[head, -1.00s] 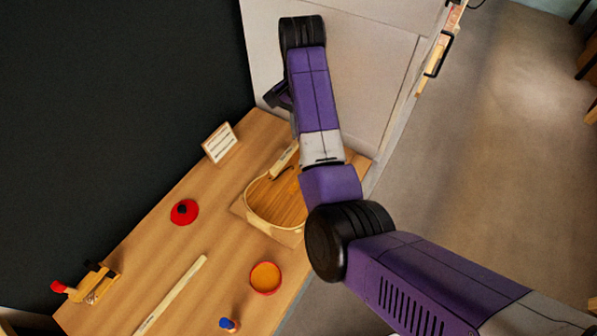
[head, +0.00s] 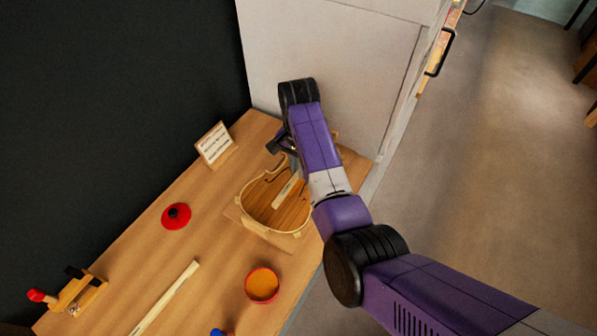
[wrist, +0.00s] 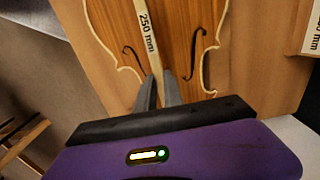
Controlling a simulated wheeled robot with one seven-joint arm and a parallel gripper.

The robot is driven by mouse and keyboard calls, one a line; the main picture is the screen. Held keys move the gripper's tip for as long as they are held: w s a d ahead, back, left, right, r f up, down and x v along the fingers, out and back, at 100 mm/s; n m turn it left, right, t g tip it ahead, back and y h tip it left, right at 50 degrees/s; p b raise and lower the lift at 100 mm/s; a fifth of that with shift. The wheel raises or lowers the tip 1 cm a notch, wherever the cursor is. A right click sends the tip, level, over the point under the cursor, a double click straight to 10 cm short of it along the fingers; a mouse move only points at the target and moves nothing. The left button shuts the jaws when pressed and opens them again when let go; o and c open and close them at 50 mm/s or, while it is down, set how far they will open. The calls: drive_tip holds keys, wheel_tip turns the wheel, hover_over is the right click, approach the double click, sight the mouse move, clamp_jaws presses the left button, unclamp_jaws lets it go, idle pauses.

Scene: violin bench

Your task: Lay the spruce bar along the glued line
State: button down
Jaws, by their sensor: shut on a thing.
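The spruce bar is a pale strip marked "250 mm" (wrist: 147,30); it also shows in the head view (head: 287,188), over the violin plate. My gripper (wrist: 158,80) is shut on the bar near one end. The violin plate (wrist: 183,22) has two dark f-holes and a pale rim, and the bar runs lengthwise between the f-holes. In the head view the plate (head: 262,205) lies on a wooden block (head: 283,240). I cannot tell whether the bar touches the plate. The glued line is not distinguishable. My arm hides part of the plate's far end.
A small sign (head: 215,144) stands at the back. A red lid (head: 176,216) and an orange-filled red pot (head: 262,285) are on the bench (head: 215,250). A long pale strip (head: 165,298), a blue-topped item (head: 220,332) and a wooden plane-like tool (head: 75,292) lie nearer. A cabinet is behind.

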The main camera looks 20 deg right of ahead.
drive_tip(key=shift+f, duration=1)
drive_tip(key=c, duration=1.5)
unclamp_jaws()
drive_tip(key=shift+f, duration=0.1)
wheel_tip(320, 180, up, 12)
drive_tip(key=shift+r, duration=0.15)
